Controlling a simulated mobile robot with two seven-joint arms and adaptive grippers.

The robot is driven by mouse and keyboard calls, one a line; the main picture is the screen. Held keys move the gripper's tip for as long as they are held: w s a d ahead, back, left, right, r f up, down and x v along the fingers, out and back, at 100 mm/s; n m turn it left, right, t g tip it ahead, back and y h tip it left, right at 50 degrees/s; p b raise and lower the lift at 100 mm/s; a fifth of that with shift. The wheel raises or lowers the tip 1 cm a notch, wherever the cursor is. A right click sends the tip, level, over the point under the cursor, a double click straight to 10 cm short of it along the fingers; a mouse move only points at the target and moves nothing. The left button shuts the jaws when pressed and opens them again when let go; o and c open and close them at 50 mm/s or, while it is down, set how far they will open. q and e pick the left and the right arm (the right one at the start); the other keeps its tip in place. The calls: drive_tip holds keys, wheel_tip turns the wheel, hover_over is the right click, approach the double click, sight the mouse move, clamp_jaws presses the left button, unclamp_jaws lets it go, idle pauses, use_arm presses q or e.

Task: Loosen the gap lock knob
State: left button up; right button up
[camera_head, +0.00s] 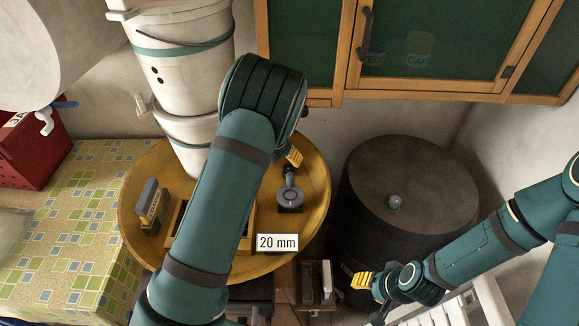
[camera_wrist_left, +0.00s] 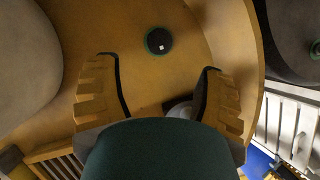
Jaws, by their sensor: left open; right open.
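A grey round knob with a small black lever (camera_head: 291,197) sits on a dark block on the right side of the round yellow tray (camera_head: 314,222); it looks like the gap lock knob. My left gripper (camera_head: 292,157) is just behind it, mostly hidden by my arm, with one yellow fingertip showing. In the left wrist view its two yellow fingers (camera_wrist_left: 160,78) are spread and empty. A pale rounded part (camera_wrist_left: 181,109) shows partly between them; I cannot tell if it is the knob. My right gripper (camera_head: 368,292) is open and empty at lower right.
A "20 mm" label (camera_head: 278,242) is at the tray's front. A grey-yellow device (camera_head: 150,204) stands on the tray's left. White buckets (camera_head: 185,70) rise behind. A dark barrel (camera_head: 415,190) stands right. A green-rimmed black disc (camera_wrist_left: 158,41) lies beyond the left fingers.

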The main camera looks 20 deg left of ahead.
sight(288, 166)
use_arm(q)
drive_tip(key=x, duration=1)
drive_tip(key=shift+f+b, duration=0.25)
drive_tip(key=shift+b, duration=0.1)
drive_tip(key=c, duration=1.2)
